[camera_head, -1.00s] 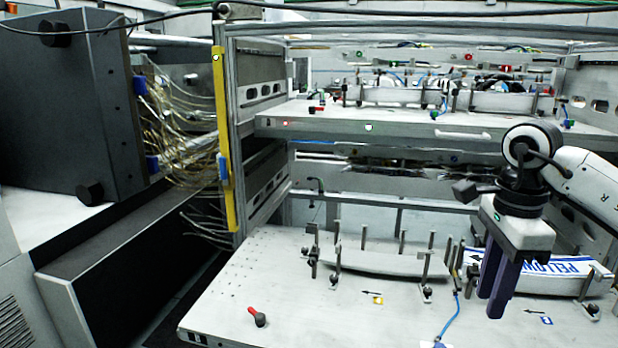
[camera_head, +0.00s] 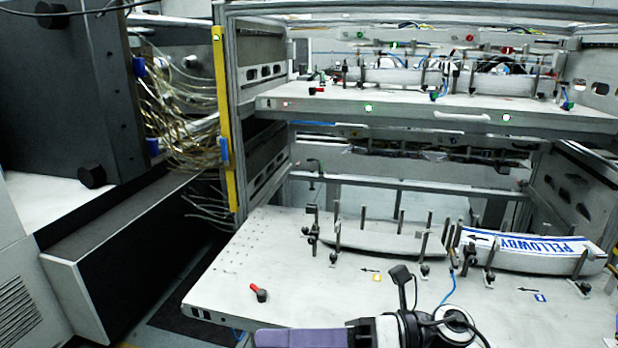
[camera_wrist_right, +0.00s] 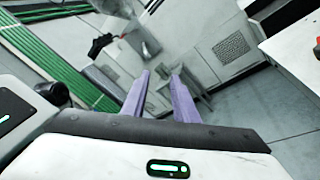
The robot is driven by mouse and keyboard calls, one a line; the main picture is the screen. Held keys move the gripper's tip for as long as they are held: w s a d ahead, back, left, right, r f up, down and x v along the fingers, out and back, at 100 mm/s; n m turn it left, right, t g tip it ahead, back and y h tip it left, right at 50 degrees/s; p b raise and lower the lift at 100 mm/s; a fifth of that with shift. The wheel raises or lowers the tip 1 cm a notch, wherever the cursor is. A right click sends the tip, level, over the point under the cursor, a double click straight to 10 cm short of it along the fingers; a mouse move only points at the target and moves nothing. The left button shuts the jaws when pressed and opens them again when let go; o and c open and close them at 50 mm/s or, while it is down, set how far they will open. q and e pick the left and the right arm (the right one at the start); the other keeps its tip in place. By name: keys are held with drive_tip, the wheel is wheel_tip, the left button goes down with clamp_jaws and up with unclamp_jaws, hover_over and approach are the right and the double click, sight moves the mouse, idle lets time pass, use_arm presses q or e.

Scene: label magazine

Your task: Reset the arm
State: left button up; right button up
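My right gripper (camera_head: 262,338) is low in the head view, at the bottom edge, with its purple fingers pointing left. In the right wrist view its two fingers (camera_wrist_right: 163,72) stand apart with nothing between them, so it is open and empty. The label stack marked "PELLOWBY" (camera_head: 530,252) lies in the right holder of the lower shelf, between upright posts. The gripper is apart from it, nearer the camera and to the left. My left gripper is not in view.
The lower shelf (camera_head: 330,290) has a second holder (camera_head: 385,238) with no printed label showing, and a red-handled knob (camera_head: 260,293). An upper shelf (camera_head: 420,112) hangs above it. A yellow strip (camera_head: 221,120) runs down the left frame post. A dark machine (camera_head: 60,110) stands at left.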

drive_tip(key=w+d+f+m+t+h, duration=0.2)
drive_tip(key=d+f+m+t+h, duration=0.35)
drive_tip(key=m, duration=0.95)
drive_tip(key=w+d+f+m+t+h, duration=0.3)
drive_tip(key=d+f+m+t, duration=0.4)
drive_tip(key=m+t, duration=0.6)
drive_tip(key=s+d+f+m+g+h, duration=0.3)
drive_tip(key=s+d+f+m+g, duration=0.1)
drive_tip(key=s+f+m, duration=0.3)
drive_tip(key=s+d+f+m+g+h, duration=0.4)
drive_tip(key=s+f+m, duration=0.3)
drive_tip(key=s+f, duration=0.5)
wheel_tip(320, 180, down, 4)
drive_tip(key=shift+s+f+g, duration=0.1)
drive_tip(key=shift+s+g, duration=0.15)
drive_tip(key=shift+g, duration=0.4)
drive_tip(key=shift+a, duration=0.1)
